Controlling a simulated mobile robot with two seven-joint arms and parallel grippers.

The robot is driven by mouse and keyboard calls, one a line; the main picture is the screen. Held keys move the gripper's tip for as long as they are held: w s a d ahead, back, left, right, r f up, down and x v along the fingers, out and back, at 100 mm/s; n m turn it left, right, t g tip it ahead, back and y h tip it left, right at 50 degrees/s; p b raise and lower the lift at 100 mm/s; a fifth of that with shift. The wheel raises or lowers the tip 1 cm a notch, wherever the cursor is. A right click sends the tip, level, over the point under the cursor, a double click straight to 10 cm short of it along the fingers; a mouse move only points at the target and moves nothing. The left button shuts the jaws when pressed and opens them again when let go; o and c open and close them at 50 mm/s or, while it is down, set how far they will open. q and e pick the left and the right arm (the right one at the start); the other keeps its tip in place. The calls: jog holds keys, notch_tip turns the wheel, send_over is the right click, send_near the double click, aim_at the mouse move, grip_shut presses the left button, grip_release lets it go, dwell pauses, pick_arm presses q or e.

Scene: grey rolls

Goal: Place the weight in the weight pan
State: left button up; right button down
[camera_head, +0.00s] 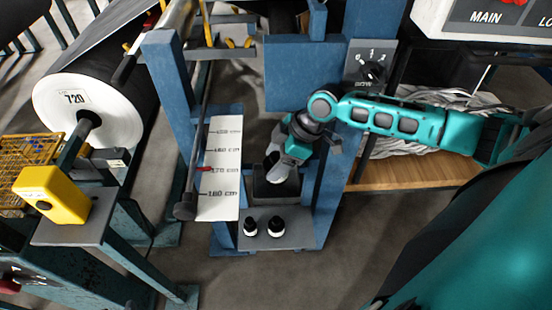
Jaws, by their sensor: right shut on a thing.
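My right gripper (281,163) reaches in from the right and points down at the dark open-topped weight pan (278,190) on the blue frame. It is shut on a small weight, which is mostly hidden by the fingers. The fingertips are at or just above the pan's opening; I cannot tell whether the weight touches the pan. My left gripper is not in view.
A white centimetre scale (219,178) with a red pointer stands left of the pan. Blue posts (330,195) flank the pan. A rotary dial (372,70) is above right. A large roll (85,110) and a yellow box (52,195) are at left.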

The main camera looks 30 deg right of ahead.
jog(key=shift+w+f+b, duration=0.15)
jog(key=shift+f+b, duration=1.3)
jog(key=shift+b, duration=0.2)
jog(key=shift+f+b, duration=0.3)
jog(key=shift+b, duration=0.05)
jog(key=shift+f, duration=0.15)
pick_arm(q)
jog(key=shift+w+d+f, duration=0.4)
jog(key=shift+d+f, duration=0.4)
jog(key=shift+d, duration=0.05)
pick_arm(e)
jog(key=shift+c, duration=0.9)
grip_release()
jog(key=shift+s+f, duration=0.2)
jog(key=shift+f, duration=0.05)
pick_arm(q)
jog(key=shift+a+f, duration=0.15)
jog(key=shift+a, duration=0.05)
